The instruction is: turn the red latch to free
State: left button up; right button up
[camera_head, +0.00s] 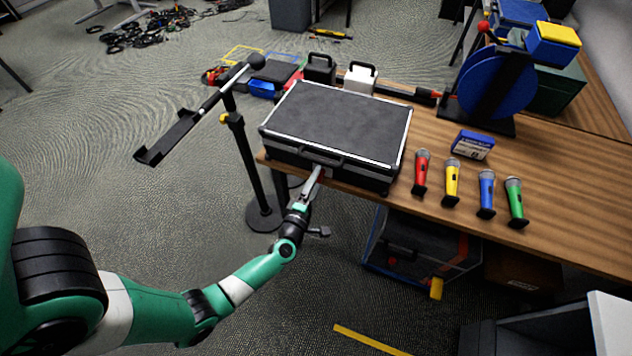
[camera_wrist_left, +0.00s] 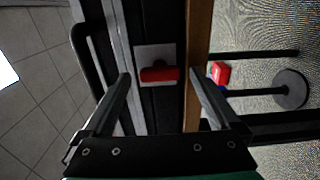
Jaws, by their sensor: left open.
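A red latch (camera_wrist_left: 160,74) sits on a pale plate on the front side of a black case with silver edges (camera_head: 337,122). In the head view the latch is mostly hidden behind my left gripper (camera_head: 317,172). In the left wrist view my left gripper (camera_wrist_left: 160,82) is open, with one finger on each side of the latch and clear space between finger and latch on both sides. I cannot tell whether the fingertips reach as far as the latch. The case is shut and lies on the table near its left end. My right gripper is out of view.
The wooden table (camera_head: 560,243) holds red (camera_head: 421,173), yellow (camera_head: 452,183), blue (camera_head: 486,194) and green (camera_head: 515,202) microphones right of the case. A black stand (camera_head: 247,160) rises left of the table. A clear bin (camera_head: 400,251) sits below.

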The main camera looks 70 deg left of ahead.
pick_arm(q)
jog(key=p+v, duration=0.2)
jog(key=v, duration=0.9)
jog(key=shift+s+d+p, duration=0.15)
jog(key=shift+s+p, duration=0.05)
jog(key=shift+p, duration=0.15)
